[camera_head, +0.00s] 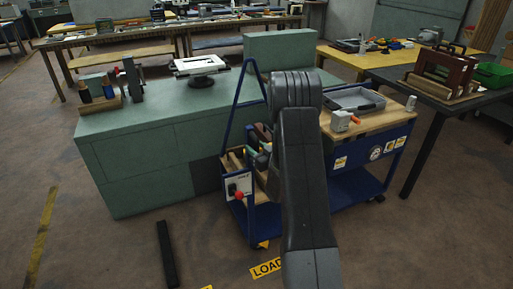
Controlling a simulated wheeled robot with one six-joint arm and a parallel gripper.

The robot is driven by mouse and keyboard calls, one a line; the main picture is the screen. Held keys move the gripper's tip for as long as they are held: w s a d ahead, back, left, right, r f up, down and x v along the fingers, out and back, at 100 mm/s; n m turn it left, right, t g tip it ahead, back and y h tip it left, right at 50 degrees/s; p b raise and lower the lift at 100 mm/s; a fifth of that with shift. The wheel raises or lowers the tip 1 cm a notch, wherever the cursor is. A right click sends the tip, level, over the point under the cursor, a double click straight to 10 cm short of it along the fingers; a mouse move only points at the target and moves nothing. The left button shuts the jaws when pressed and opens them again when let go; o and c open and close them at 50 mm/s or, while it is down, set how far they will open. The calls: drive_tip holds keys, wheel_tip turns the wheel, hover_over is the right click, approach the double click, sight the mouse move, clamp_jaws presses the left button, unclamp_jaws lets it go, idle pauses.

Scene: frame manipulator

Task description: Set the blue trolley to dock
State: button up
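A blue trolley (349,190) stands in the middle right of the head view. It has a wooden top, a blue lower shelf and a tall blue triangular frame at its left end.
A green cabinet (137,150) stands behind and left of the trolley. A dark table (450,97) stands at the right. A yellow floor label (266,268) lies in front of the trolley, and a black bar (167,254) lies left of it. Floor at front right is clear.

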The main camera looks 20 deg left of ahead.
drive_tip(key=shift+c, duration=0.2)
clamp_jaws()
drive_tip(key=shift+s+a, duration=0.1)
drive_tip(key=s+a+b, duration=0.6)
drive_tip(key=s+a, duration=0.8)
drive_tip(key=s, duration=0.3)
drive_tip(key=s+a+b, duration=0.7)
drive_tip(key=s+a, duration=0.8)
drive_tip(key=s, duration=0.2)
drive_tip(key=shift+r, duration=0.15)
drive_tip(key=shift+s+a, duration=0.1)
drive_tip(key=shift+s, duration=0.05)
